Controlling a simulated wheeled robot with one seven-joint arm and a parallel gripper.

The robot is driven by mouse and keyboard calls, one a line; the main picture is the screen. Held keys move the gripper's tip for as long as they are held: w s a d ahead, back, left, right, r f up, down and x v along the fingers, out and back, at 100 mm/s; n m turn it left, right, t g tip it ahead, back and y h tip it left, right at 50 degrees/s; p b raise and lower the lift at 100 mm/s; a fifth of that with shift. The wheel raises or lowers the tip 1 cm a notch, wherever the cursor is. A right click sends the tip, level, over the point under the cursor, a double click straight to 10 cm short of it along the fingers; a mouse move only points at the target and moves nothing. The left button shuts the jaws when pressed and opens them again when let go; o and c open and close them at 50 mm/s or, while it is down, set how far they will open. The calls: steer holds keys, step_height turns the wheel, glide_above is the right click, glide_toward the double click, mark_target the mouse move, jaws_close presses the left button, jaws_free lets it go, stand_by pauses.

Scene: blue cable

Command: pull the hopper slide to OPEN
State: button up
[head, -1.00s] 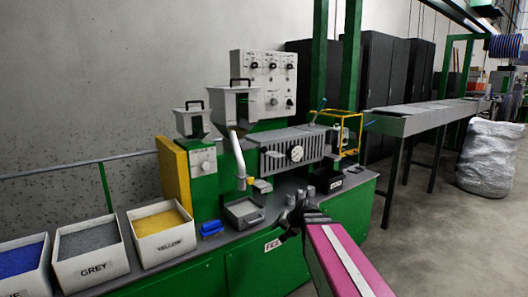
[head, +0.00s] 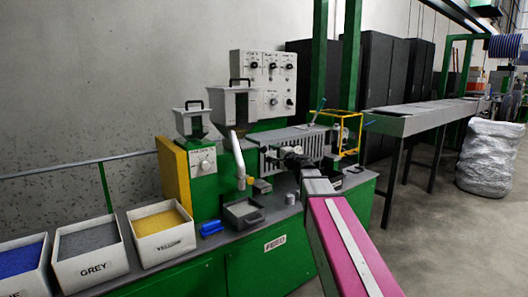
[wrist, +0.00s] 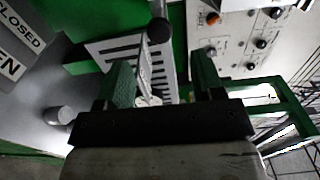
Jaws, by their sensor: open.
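The grey hopper (head: 232,105) with a black handle stands on the green machine in the head view. I cannot clearly pick out its slide there. My gripper (head: 290,153) is in front of the slotted grey barrel cover, right of and below the hopper. In the wrist view my gripper (wrist: 163,85) is open, with its two green fingers apart. A pale bar (wrist: 157,65) with a dark round end shows beyond and between the fingers. I cannot tell whether it is the slide or whether anything touches it. A sign (wrist: 22,30) reading CLOSED is at the upper left, beside another partly cut-off label.
A smaller hopper (head: 193,125) stands left of the main one, with a white pipe (head: 238,155) between them and the barrel. A grey tray (head: 243,212) and a blue item (head: 211,228) lie on the bench. Bins, including the yellow one (head: 160,232), stand at left.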

mark_target(265, 150)
steer(key=x, duration=0.8)
steer(key=shift+w+a, duration=0.15)
steer(key=shift+c, duration=0.3)
jaws_close()
steer(key=v, duration=0.6)
steer(key=shift+s, duration=0.25)
steer(key=shift+o, duration=0.3)
jaws_free()
steer(key=shift+d, duration=0.2)
